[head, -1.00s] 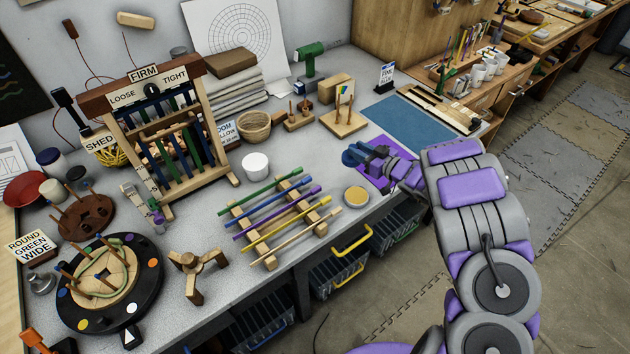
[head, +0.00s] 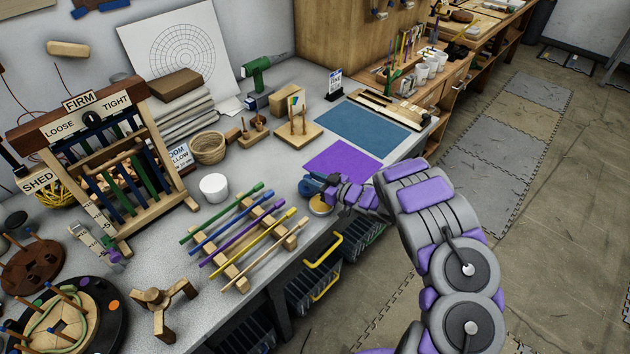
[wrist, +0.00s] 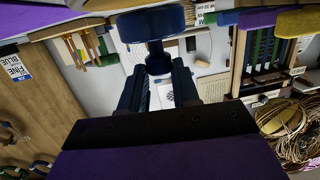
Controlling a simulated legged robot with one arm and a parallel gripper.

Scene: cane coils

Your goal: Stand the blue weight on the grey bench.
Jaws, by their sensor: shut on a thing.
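The blue weight (head: 312,186) is in my gripper (head: 330,189), near the front edge of the grey bench (head: 262,168). In the wrist view the weight (wrist: 152,24) shows a wide round end and a narrower neck, and the two dark fingers (wrist: 158,88) are closed on its narrow part. In the head view the weight is beside and partly in front of a round yellowish disc (head: 320,205). Whether the weight touches the bench or hangs above it I cannot tell. My gripper hides part of it.
A purple mat (head: 343,160) and a blue mat (head: 362,130) lie behind and right. Coloured rods on a wooden rack (head: 240,235) and a white cup (head: 214,187) stand left. A yellow-handled bin (head: 318,275) is below the bench edge. Bench between cup and purple mat is clear.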

